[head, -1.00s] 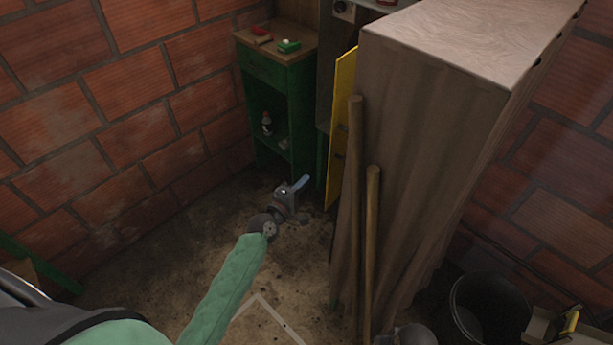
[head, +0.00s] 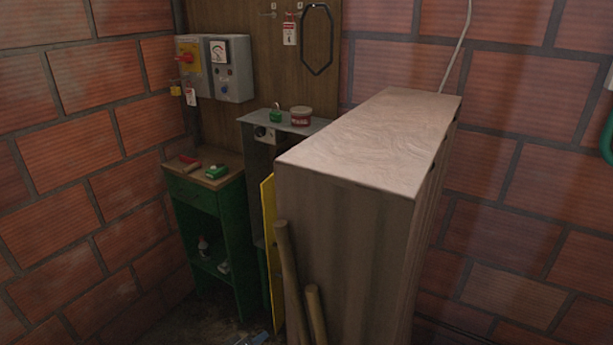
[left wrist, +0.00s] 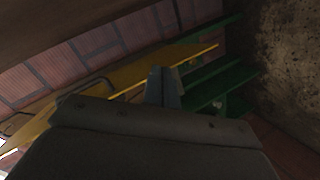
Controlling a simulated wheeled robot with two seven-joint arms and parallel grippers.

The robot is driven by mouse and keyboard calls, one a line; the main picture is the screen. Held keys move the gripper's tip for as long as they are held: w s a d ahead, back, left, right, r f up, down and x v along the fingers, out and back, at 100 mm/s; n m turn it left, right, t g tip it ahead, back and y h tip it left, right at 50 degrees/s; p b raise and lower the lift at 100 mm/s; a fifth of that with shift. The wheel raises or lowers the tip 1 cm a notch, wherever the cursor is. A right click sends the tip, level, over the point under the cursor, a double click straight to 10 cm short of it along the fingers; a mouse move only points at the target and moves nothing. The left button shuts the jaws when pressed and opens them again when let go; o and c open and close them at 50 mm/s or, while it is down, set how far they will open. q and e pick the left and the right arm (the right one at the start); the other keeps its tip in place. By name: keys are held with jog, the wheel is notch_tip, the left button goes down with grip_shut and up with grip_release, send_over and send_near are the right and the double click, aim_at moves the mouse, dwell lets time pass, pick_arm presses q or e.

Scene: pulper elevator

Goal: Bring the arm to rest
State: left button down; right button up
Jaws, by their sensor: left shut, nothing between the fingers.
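My left gripper (head: 256,338) shows only as a small bluish tip at the bottom edge of the head view, low in front of the green cabinet and the yellow panel. The rest of my left arm is out of that view. In the left wrist view its fingers (left wrist: 163,86) are together with nothing between them. Behind them are the yellow panel (left wrist: 150,72) and the green shelves (left wrist: 215,80); I cannot tell the gap. My right gripper is in neither view.
The tall wooden cabinet (head: 345,240) stands right of centre, with wooden handles (head: 289,270) leaning on its side. The yellow panel (head: 268,245) stands open beside it. The green cabinet (head: 185,225) stands left, below the control boxes (head: 231,70). Brick walls (head: 60,160) close both sides.

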pick_arm(q)
jog(key=s+f+m+g+y, duration=0.2)
jog(key=s+f+g, duration=0.1)
jog(key=s, duration=0.7)
jog(key=s+a+f+m+g+y, duration=0.1)
jog(key=s+f+m+g+y, duration=0.1)
jog(key=s, duration=0.8)
jog(key=s+a+f+m+g+y, duration=0.1)
jog(key=s+f+g, duration=0.3)
jog(key=s, duration=0.6)
jog(key=shift+s+a+f+m+g+y, duration=0.2)
jog(key=shift+f+m+g+y, duration=0.2)
jog(key=shift+f+m+y, duration=0.35)
jog(key=shift+a+r, duration=0.1)
jog(key=shift+r, duration=0.05)
